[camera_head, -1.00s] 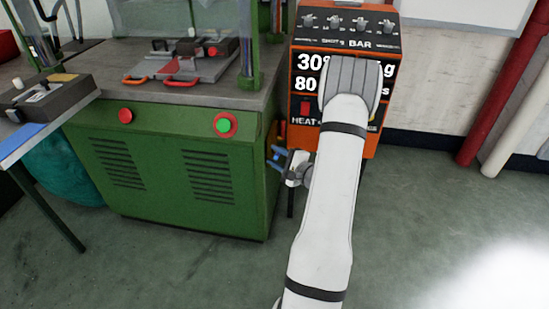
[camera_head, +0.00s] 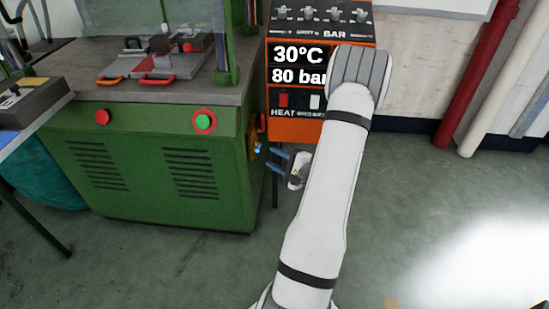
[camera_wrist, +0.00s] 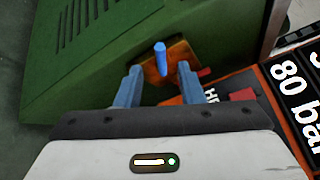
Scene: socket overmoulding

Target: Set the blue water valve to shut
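The blue water valve lever (camera_wrist: 161,58) stands out from an orange-brown plate (camera_wrist: 181,50) on the side of the green machine. In the wrist view it points roughly upright in the picture. In the head view a small blue bit of the valve (camera_head: 258,149) shows at the machine's right side, below the orange plate (camera_head: 255,129). My gripper (camera_wrist: 160,68) is open and empty, with one blue finger on each side of the lever in the picture. Whether the fingers reach around it in depth is unclear. In the head view my gripper (camera_head: 276,161) is just right of the valve, with a gap.
The green machine (camera_head: 150,185) fills the left. An orange control box (camera_head: 297,130) reading 30°C and 80 bar stands behind my arm; its edge is close to my gripper in the wrist view (camera_wrist: 288,85). The floor at front is clear.

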